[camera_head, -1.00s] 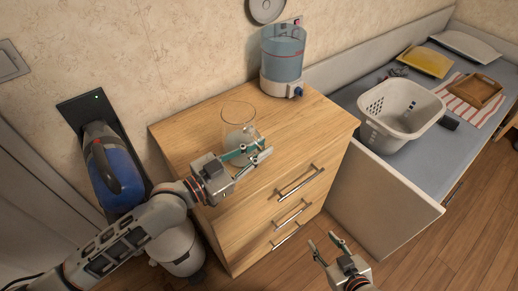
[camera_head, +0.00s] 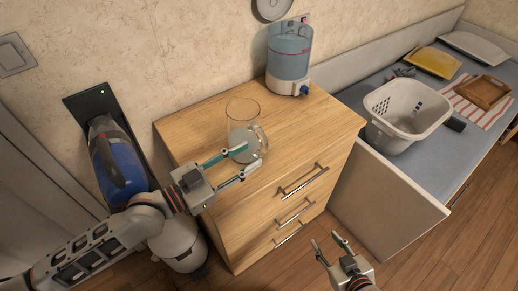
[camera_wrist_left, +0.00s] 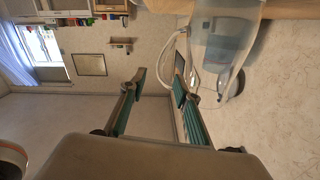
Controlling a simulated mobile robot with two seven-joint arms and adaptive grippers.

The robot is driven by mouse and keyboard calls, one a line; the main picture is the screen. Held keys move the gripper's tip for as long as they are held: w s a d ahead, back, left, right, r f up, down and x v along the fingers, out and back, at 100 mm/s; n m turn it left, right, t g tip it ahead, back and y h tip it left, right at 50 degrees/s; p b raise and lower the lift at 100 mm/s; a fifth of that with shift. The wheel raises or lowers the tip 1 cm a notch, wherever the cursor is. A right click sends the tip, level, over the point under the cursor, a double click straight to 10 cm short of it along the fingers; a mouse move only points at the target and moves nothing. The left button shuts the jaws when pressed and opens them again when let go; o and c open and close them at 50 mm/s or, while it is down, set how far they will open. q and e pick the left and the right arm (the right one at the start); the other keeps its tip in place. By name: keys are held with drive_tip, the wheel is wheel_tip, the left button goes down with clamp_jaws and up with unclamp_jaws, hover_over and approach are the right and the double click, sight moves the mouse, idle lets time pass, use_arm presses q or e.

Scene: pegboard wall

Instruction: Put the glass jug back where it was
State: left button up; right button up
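The clear glass jug (camera_head: 243,118) stands upright on the wooden dresser (camera_head: 190,125), with its handle on the right. In the left wrist view, the jug (camera_wrist_left: 222,52) appears sideways at the upper right, its handle close to one fingertip. My left gripper (camera_head: 253,156) is open and empty just in front of the jug, its fingers spread apart near the handle side. Whether a fingertip touches the handle, I cannot tell. My right gripper (camera_head: 328,242) is open and empty, low in front of the dresser.
A blue water dispenser (camera_head: 289,60) stands at the dresser's back right corner. A blue vacuum (camera_head: 117,165) is on the wall at left. A white basket (camera_head: 400,118) sits on the bench at right.

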use_arm(q)
drive_tip(key=v, duration=0.6)
use_arm(e)
drive_tip(key=shift+s+f, duration=0.1)
drive_tip(key=shift+f, duration=0.3)
